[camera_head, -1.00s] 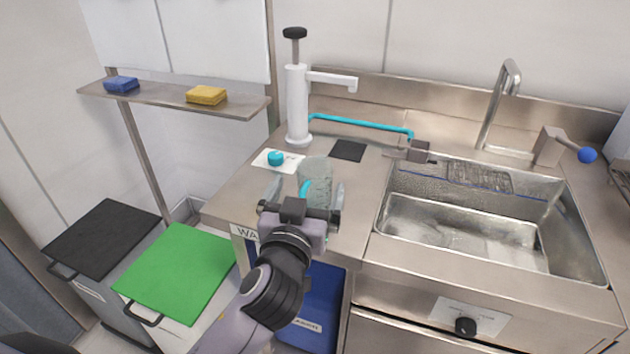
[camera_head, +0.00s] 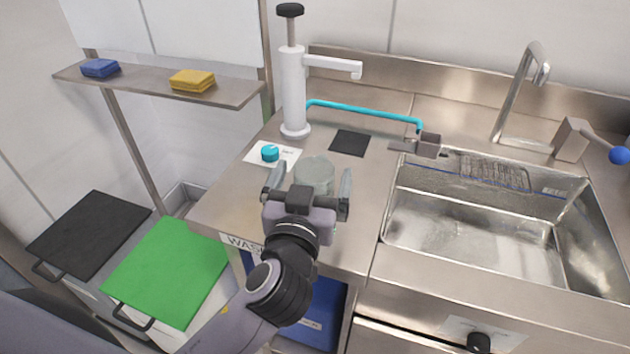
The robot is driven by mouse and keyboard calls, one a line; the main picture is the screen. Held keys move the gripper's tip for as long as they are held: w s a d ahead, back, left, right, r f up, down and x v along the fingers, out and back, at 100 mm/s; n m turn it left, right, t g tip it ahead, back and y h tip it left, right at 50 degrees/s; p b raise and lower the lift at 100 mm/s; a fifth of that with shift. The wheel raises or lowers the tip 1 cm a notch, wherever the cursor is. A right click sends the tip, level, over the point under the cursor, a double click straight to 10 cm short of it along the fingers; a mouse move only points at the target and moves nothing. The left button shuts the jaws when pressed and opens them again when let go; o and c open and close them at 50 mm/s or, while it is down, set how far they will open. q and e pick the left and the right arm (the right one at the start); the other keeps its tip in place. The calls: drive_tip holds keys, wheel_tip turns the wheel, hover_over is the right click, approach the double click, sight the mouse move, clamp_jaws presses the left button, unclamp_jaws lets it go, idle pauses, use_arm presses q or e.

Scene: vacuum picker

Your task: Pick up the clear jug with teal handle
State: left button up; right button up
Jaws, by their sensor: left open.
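The clear jug (camera_head: 315,172) stands on the steel counter, left of the sink. Only its upper part shows, and its teal handle is hidden behind my gripper. My left gripper (camera_head: 312,180) is open at the jug, one finger to the left of it and one to the right. The gripper covers the jug's lower front. I cannot tell whether the fingers touch it. My right gripper is not in view.
A white pump (camera_head: 294,95) with a spout stands behind the jug. A teal knob (camera_head: 270,153) and black pad (camera_head: 350,143) lie near it. The sink (camera_head: 470,238) is right. Black (camera_head: 88,235) and green (camera_head: 168,270) boards lie lower left.

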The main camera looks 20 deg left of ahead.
use_arm(q)
drive_tip(key=c, duration=1.1)
drive_tip(key=shift+r, duration=0.15)
